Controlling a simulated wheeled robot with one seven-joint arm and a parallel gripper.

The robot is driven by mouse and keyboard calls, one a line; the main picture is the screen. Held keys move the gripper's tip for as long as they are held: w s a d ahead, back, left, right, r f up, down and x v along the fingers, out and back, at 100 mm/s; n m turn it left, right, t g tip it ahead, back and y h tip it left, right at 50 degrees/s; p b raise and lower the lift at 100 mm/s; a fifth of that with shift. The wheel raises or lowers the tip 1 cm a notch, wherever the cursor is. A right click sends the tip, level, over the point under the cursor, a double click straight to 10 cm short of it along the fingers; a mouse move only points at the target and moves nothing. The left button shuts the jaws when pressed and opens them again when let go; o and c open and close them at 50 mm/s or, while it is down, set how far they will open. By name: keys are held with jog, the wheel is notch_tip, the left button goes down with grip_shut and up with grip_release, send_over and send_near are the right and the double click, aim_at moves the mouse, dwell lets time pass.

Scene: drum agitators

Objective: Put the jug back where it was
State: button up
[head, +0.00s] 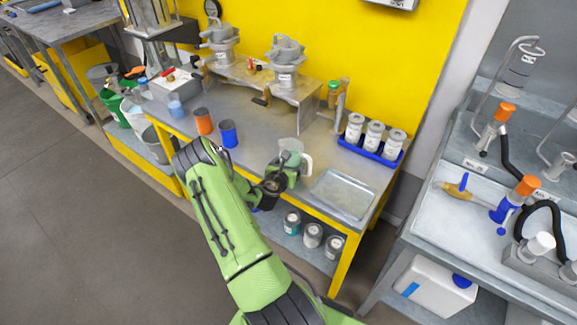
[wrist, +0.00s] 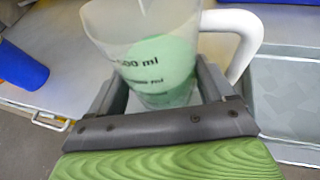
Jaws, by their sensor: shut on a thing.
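The jug (head: 291,150) is a translucent measuring jug with a white handle. In the wrist view the jug (wrist: 140,50) fills the top middle, with dark volume marks, a greenish lower part and its handle to the right. My gripper (head: 286,170) is shut on the jug, with one finger on each side of its body. The jug is upright or nearly so, over the front part of the workbench (head: 262,139), left of the metal tray. I cannot tell whether its base touches the bench, as my gripper hides it.
A shallow metal tray (head: 343,194) lies to the right. A blue cup (head: 228,133) and an orange cup (head: 203,121) stand to the left. A blue rack (head: 371,151) holds white-labelled jars behind. Two grey agitators (head: 286,75) stand at the back. Cans sit on the lower shelf.

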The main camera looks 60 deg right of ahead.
jog(key=o, duration=1.3)
jog(key=shift+f, duration=0.1)
jog(key=shift+o, duration=0.2)
jog(key=shift+r, duration=0.2)
jog(key=w+a+r+m+y, duration=0.1)
jog(key=a+r+m+y, duration=0.1)
jog(key=a+r+m, duration=0.6)
jog(key=w+a+r+m+t+y, duration=0.1)
jog(key=a+r+m+y, duration=0.25)
jog(key=a, duration=0.85)
jog(key=w+a+r+m+y, duration=0.2)
jog(key=a+r+m, duration=0.3)
jog(key=a+m, duration=0.3)
jog(key=s+a+r+t+y, duration=0.1)
jog(key=s+a+r+y, duration=0.2)
jog(key=a, duration=0.7)
jog(key=s+a+r+t+y, duration=0.1)
jog(key=s+a+r+y, duration=0.2)
jog(key=s+a+r, duration=0.4)
jog(key=a+r, duration=0.1)
jog(key=a, duration=0.2)
jog(key=shift+t+b, duration=0.35)
jog(key=shift+t, duration=0.05)
jog(key=shift+r, duration=0.2)
